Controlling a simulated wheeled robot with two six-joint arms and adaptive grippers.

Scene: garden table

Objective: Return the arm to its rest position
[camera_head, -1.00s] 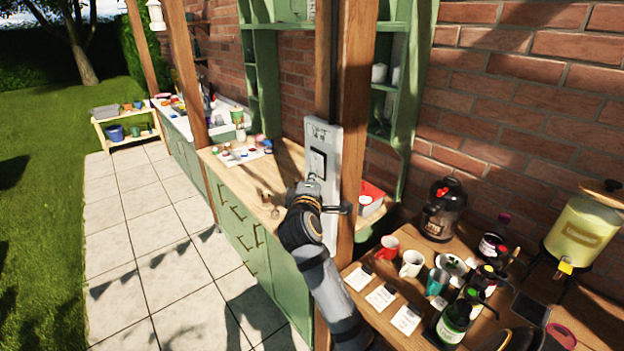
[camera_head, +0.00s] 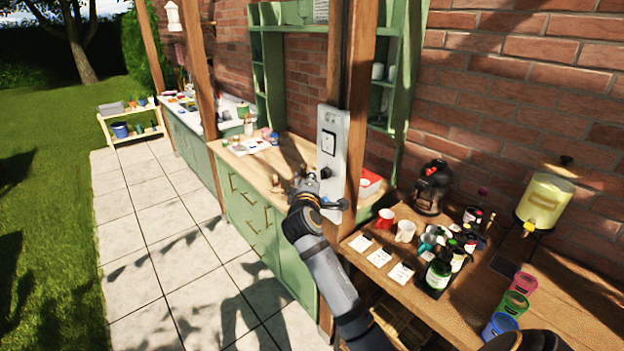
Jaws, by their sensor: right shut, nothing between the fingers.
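My right arm reaches in from the bottom of the view. Its gripper (camera_head: 309,184) is shut and empty, beside the lower part of a grey switch panel (camera_head: 333,130) on a wooden post. The panel carries a dark square switch (camera_head: 328,143) and a dark round knob (camera_head: 324,172) below it. The gripper looks close under the knob; I cannot tell whether they touch. My left gripper is not in view.
A wooden table (camera_head: 455,290) at right holds a red mug (camera_head: 384,219), a white mug (camera_head: 404,231), bottles, a dark kettle (camera_head: 431,188), a yellow drink dispenser (camera_head: 545,200) and coloured cups. A green cabinet (camera_head: 262,235) stands behind the arm. The paving at left is clear.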

